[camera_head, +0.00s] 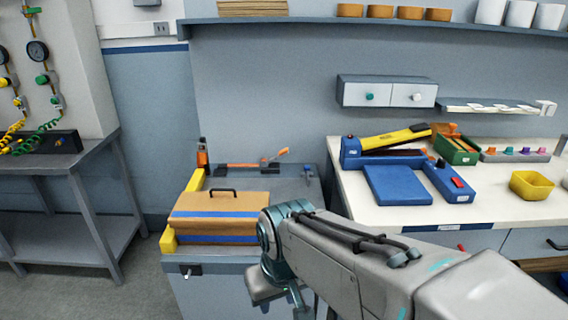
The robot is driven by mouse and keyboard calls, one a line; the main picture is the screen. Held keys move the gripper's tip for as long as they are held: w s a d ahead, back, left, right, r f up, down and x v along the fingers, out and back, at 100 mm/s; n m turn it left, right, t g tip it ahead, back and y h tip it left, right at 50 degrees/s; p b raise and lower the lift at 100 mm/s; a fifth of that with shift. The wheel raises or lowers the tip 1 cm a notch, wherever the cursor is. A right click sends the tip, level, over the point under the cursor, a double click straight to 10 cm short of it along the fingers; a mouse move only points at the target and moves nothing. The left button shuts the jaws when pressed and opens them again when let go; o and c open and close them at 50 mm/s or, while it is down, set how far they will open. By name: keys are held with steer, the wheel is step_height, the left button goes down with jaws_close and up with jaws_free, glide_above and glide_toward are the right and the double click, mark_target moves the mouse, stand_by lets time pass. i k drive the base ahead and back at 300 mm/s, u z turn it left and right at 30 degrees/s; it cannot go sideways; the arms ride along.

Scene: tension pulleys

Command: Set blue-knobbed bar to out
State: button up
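I cannot make out for certain which thing is the blue-knobbed bar. A grey strip (515,156) at the back right of the white counter carries a row of small coloured knobs. One of them is a blue knob (508,151); its travel is too small to read. My arm reaches in from the lower right. My gripper (277,293) hangs low in front of the grey cabinet, far to the left of the strip and apart from it. The arm hides part of it, and its fingertips are not clear.
A cardboard box (219,209) with a black handle sits on the grey cabinet (205,291). The white counter (378,217) holds a blue machine (398,186) and a yellow bin (531,185). A metal table (60,160) stands left; floor is clear between.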

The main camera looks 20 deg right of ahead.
mark_target(308, 176)
steer(key=z, duration=0.75)
steer(key=i, duration=1)
